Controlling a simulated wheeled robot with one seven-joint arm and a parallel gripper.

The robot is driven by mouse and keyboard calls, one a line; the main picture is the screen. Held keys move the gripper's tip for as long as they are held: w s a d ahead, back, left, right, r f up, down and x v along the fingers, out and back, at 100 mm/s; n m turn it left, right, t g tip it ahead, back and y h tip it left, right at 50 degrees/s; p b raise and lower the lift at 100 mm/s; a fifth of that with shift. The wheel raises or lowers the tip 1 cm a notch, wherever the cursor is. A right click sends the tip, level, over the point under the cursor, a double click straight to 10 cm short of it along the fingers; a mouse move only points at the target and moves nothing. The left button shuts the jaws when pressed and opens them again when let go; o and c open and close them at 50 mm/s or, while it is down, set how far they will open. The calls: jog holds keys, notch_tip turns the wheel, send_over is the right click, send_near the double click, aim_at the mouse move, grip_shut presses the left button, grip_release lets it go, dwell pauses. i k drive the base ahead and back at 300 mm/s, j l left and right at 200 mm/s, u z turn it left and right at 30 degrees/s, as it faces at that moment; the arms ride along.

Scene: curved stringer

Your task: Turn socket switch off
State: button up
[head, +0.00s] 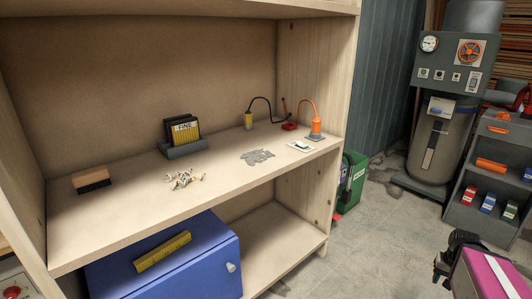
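A small white plate with a green part on it (300,146) lies on the right end of the wooden shelf; it looks like the socket switch. Its on or off position is too small to read. An orange plug-like piece (315,130) with a curved orange cable stands just behind it, to its right. A dark jointed piece (455,250) at the lower right, beside a magenta and grey body, may be my gripper. It is far from the switch, and its fingers cannot be made out clearly.
The shelf board (225,190) also holds a brush (91,180), a black block rack (183,138), scattered small pieces (186,180) and a grey patch (257,157). A blue cabinet (190,270) sits below. The shelf's right side panel (322,70) stands behind the switch.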

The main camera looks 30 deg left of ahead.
aim_at(299, 144)
jog(key=u, duration=1.45)
